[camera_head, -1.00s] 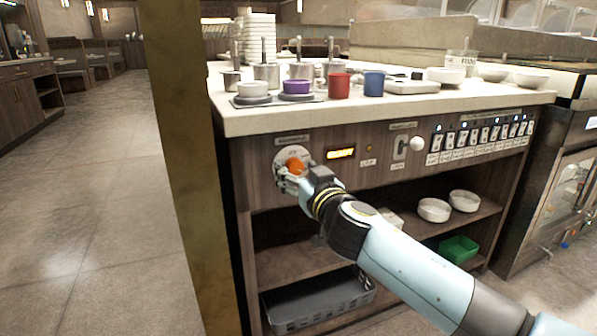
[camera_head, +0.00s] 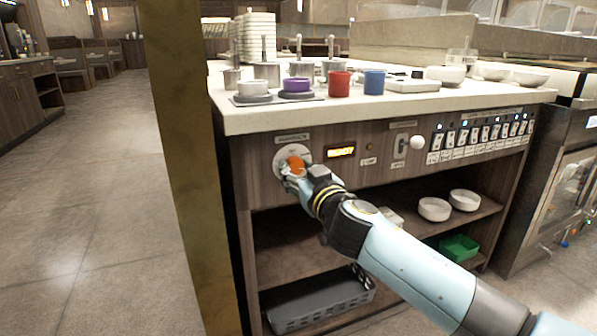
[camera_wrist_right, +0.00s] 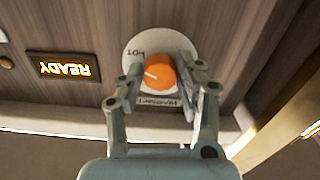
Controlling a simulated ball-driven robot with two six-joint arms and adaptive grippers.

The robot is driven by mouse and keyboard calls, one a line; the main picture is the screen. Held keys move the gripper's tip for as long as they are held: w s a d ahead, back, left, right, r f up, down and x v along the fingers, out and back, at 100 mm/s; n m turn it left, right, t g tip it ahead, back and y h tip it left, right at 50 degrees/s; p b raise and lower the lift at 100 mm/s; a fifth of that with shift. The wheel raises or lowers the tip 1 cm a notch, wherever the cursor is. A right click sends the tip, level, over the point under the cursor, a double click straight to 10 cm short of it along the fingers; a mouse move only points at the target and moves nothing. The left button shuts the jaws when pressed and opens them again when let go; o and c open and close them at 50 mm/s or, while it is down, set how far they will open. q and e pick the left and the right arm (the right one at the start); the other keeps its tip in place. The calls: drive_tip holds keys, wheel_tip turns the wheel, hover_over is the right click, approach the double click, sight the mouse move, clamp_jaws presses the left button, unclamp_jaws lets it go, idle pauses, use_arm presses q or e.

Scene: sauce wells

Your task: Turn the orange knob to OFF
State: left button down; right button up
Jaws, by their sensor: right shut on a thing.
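The orange knob (camera_head: 294,163) sits on a round pale dial plate (camera_head: 281,155) on the wooden front of the counter. My right gripper (camera_head: 287,172) is at the knob, and its fingers partly cover the dial. In the right wrist view the orange knob (camera_wrist_right: 159,73) lies between the two fingers of my right gripper (camera_wrist_right: 160,80), which are shut on it. A white pointer line shows on the left part of the knob. Some small lettering shows at the left of the dial; other markings are hidden by the fingers. My left gripper is out of view.
A lit READY display (camera_head: 341,152) is right of the knob, then a lever switch (camera_head: 400,146), a white round knob (camera_head: 418,142) and a row of switches (camera_head: 480,135). The counter top above holds a red cup (camera_head: 339,84) and a blue cup (camera_head: 374,82). Open shelves lie below.

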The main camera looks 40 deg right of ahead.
drive_tip(key=n, duration=0.3)
drive_tip(key=shift+n, duration=0.3)
drive_tip(key=n, duration=0.3)
drive_tip(key=shift+n, duration=0.3)
drive_tip(key=n, duration=0.3)
drive_tip(key=shift+n, duration=0.3)
drive_tip(key=n, duration=0.2)
drive_tip(key=shift+n+p, duration=0.4)
drive_tip(key=shift+r+n, duration=0.1)
drive_tip(key=shift+n, duration=0.8)
drive_tip(key=n+p, duration=0.1)
drive_tip(key=n, duration=0.2)
drive_tip(key=shift+n, duration=0.3)
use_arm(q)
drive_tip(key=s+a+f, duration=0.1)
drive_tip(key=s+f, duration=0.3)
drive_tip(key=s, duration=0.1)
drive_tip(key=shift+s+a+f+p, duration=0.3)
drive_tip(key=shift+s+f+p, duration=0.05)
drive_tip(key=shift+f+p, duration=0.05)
use_arm(e)
drive_tip(key=shift+n, duration=1.8)
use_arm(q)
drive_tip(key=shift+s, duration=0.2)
use_arm(e)
drive_tip(key=shift+s, duration=0.1)
